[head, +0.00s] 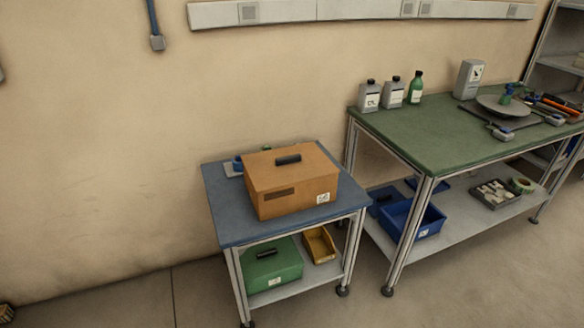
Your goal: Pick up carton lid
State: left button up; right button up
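The carton lid (276,165) is a flat orange-brown top with a dark handle (288,160) in its middle. It sits on the orange-brown carton (305,196), which stands on a small blue-topped table (232,224). The carton has a dark slot on its front and a white label near its lower right corner. Neither of my grippers shows in the head view.
A green box (275,270) with a dark handle and a yellow bin (320,245) stand on the small table's lower shelf. A green-topped workbench (430,140) stands to the right, with bottles and tools. Floor in front is clear.

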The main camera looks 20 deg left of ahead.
aim_at(266, 170)
jog(key=u, duration=0.35)
jog(key=i+l+u, duration=0.3)
jog(key=u, duration=0.2)
jog(key=i+l+u, duration=0.3)
jog(key=u, duration=0.2)
jog(key=k+l, duration=0.05)
jog(key=l, duration=0.05)
